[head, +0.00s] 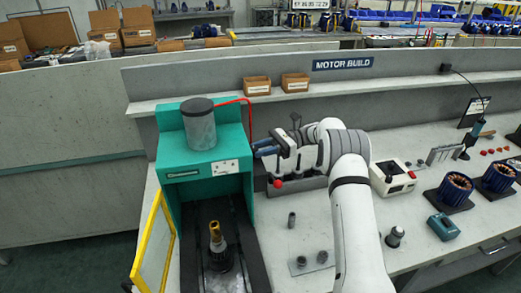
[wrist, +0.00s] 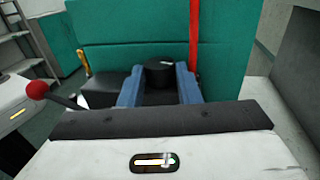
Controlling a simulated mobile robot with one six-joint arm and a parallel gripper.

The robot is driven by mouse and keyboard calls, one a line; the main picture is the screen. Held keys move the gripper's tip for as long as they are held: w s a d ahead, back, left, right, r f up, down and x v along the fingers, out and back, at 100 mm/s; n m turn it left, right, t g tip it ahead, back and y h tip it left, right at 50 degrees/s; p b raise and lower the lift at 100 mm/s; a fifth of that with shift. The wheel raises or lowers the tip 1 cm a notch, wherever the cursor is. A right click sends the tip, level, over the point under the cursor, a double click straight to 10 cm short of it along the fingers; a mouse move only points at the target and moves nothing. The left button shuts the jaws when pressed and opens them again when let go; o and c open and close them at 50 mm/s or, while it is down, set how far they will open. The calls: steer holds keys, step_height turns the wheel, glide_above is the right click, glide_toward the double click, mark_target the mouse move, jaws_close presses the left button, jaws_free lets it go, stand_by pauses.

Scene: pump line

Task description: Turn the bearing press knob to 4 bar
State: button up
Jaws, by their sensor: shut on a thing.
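The teal bearing press (head: 205,150) stands left of my arm in the head view, with a grey cylinder (head: 199,123) on top. My gripper (head: 263,147) reaches its right side, with blue fingers pointing left. In the wrist view my gripper (wrist: 159,88) has its blue fingers on both sides of a black round knob (wrist: 158,70), shut on it. The teal press side (wrist: 120,42) fills the background. The knob is hidden in the head view, and no pressure scale or pointer is readable.
A red hose (head: 240,101) runs from the cylinder down the press side; it also shows in the wrist view (wrist: 196,35). A red-ball lever (head: 278,183) stands below my gripper. A yellow guard frame (head: 153,238) is at the press front. A white control box (head: 392,178) sits right of my arm.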

steer(key=shift+d, duration=0.1)
steer(key=o, duration=1)
steer(key=shift+w+d, duration=0.1)
